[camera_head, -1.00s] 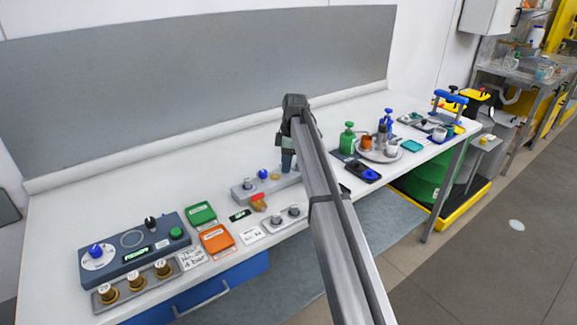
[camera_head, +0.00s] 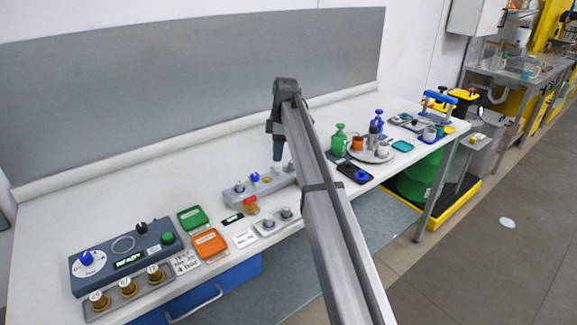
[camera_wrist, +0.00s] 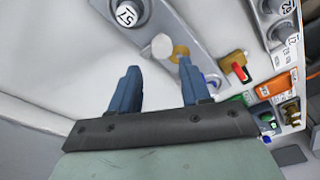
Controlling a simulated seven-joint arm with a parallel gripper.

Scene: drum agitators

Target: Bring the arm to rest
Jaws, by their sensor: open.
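My gripper (camera_head: 277,150) hangs at the end of my arm above the back of the white bench, over the right end of a long grey block (camera_head: 262,186). In the wrist view its two blue fingers (camera_wrist: 158,85) are apart, with nothing held between them. The grey block (camera_wrist: 185,22) lies beyond the fingertips, with a fitting labelled 75 (camera_wrist: 127,13), a pale round top (camera_wrist: 163,46) and a brass-coloured ring (camera_wrist: 180,53). The right fingertip overlaps the ring in the picture; I cannot tell the gap.
A blue-grey control box (camera_head: 125,258) with a lit green display, a green tray (camera_head: 192,218) and an orange tray (camera_head: 210,243) are on the left. The back bench strip is clear.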

